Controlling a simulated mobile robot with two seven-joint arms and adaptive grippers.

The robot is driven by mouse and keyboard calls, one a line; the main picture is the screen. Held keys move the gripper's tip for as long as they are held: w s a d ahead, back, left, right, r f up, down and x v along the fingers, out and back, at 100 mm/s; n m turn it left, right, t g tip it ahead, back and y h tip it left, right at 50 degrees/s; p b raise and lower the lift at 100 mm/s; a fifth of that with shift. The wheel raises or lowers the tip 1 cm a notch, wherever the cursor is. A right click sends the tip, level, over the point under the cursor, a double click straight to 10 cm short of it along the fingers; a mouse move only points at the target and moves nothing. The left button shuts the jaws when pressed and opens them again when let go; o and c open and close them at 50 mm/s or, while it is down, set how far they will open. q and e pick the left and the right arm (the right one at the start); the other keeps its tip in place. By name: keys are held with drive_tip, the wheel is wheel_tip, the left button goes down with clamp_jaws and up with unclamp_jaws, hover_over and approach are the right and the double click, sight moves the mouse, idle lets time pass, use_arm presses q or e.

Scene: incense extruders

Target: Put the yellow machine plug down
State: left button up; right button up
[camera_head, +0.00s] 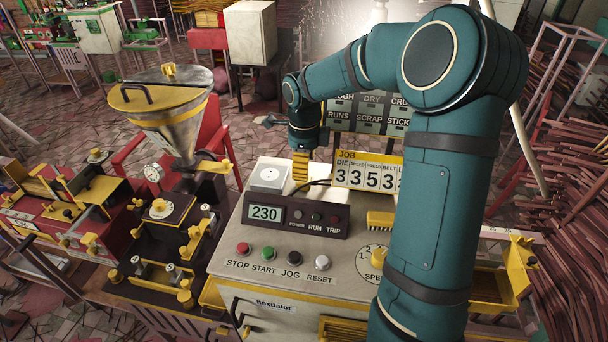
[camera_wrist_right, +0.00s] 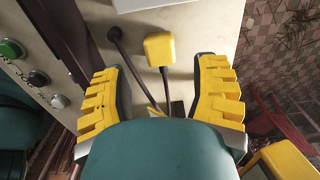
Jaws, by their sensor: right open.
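The yellow machine plug (camera_wrist_right: 159,48) lies on the beige machine top in the right wrist view, with a dark cable trailing from it towards me. My right gripper (camera_wrist_right: 163,68) is open, with one ribbed yellow finger on each side of the plug's line; clear gaps show on both sides. In the head view my right gripper (camera_head: 300,168) points down over the machine top, between the white socket (camera_head: 268,177) and the JOB board. I cannot make out the plug there; the gripper seems to hide it. My left gripper is not in view.
The JOB number board (camera_head: 367,171) stands close right of the gripper. In front is the dark control box (camera_head: 295,215) reading 230. A yellow block (camera_head: 380,219) sits to its right. A metal hopper (camera_head: 170,110) stands left. A dark cable (camera_head: 318,182) runs behind the box.

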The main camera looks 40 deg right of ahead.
wheel_tip(320, 180, up, 8)
drive_tip(key=shift+f, duration=0.2)
idle(0.6)
